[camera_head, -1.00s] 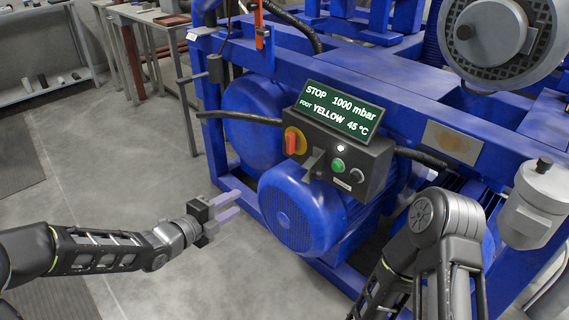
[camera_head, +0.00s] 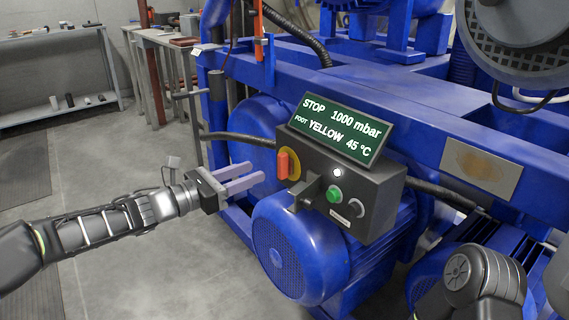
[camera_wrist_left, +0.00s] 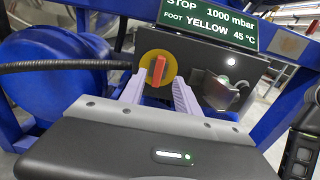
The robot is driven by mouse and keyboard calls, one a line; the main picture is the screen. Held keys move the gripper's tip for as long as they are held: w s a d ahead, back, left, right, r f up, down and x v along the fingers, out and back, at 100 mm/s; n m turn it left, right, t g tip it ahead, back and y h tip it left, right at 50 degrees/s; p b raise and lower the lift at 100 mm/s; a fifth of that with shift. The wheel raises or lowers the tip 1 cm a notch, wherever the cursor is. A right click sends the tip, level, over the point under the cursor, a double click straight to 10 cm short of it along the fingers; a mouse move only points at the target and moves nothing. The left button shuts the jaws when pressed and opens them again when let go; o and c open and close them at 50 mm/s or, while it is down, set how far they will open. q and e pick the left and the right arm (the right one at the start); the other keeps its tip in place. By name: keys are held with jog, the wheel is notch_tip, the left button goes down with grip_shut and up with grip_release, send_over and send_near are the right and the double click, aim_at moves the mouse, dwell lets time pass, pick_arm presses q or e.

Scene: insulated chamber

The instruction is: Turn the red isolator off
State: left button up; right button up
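The red isolator (camera_head: 283,165) is a red-orange handle on a yellow round plate, on the left part of the dark control box (camera_head: 318,160). Its handle stands upright. In the left wrist view the isolator (camera_wrist_left: 158,70) shows between and beyond my two finger tips. My left gripper (camera_head: 250,176) is open, with pale lilac fingers apart and empty. It is left of the isolator and a little lower, apart from it in the head view. It also shows in the left wrist view (camera_wrist_left: 158,92). My right gripper is out of view; only my right arm shows at lower right.
A green display (camera_head: 342,127) reading STOP, 1000 mbar, YELLOW, 45 °C sits on the box. A green button (camera_head: 334,194) and grey bracket (camera_head: 306,193) are right of the isolator. A black cable (camera_head: 232,137) runs left. A blue motor (camera_head: 300,245) lies below. The floor at left is clear.

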aim_at(279, 162)
pick_arm(q)
jog(key=b+x, duration=0.1)
jog(key=x, duration=0.6)
jog(key=shift+w+d, duration=0.25)
jog(key=shift+c, duration=0.6)
grip_shut()
